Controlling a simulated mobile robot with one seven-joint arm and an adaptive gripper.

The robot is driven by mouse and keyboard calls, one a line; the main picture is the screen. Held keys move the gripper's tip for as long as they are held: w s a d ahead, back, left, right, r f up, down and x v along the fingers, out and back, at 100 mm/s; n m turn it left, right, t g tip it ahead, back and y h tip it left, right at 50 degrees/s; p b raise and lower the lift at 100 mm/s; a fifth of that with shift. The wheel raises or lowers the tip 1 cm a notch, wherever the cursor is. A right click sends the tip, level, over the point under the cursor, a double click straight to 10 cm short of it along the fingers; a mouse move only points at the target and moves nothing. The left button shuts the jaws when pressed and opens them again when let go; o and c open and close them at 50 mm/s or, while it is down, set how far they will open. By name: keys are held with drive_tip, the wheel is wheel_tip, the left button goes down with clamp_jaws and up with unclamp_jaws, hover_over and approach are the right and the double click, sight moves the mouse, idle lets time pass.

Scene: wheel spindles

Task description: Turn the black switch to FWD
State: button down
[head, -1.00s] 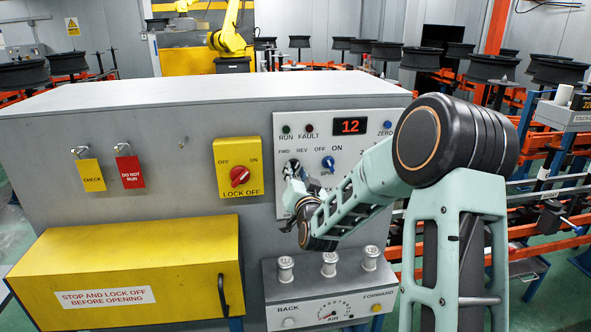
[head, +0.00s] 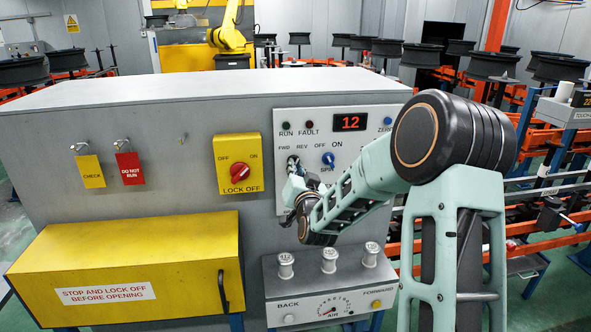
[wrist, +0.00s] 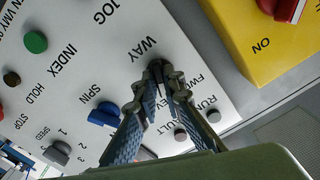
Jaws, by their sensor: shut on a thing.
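The black switch (wrist: 156,66) is on the white control panel (wrist: 215,50), near the label WAY and a partly covered FWD and REV label. It also shows small and dark under FWD and REV in the head view (head: 293,161). My gripper (wrist: 161,76) is shut on this switch, with the fingertips on either side of it. In the head view my gripper (head: 292,172) reaches the panel from the lower right. The fingers hide most of the knob, so I cannot tell which way it points.
A blue SPIN switch (head: 328,160) sits just right of the black one. The yellow LOCK OFF box (head: 239,163) with its red knob is close on the left. A ledge with several metal spools (head: 329,261) lies below my gripper.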

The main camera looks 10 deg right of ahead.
drive_tip(key=shift+f+b, duration=0.15)
drive_tip(key=shift+b, duration=0.2)
drive_tip(key=n+b, duration=0.9)
drive_tip(key=b, duration=0.6)
drive_tip(key=shift+n, duration=0.3)
drive_tip(key=shift+d, duration=0.1)
drive_tip(key=c, duration=2)
unclamp_jaws()
drive_tip(key=shift+c, duration=0.2)
drive_tip(key=shift+s, duration=0.1)
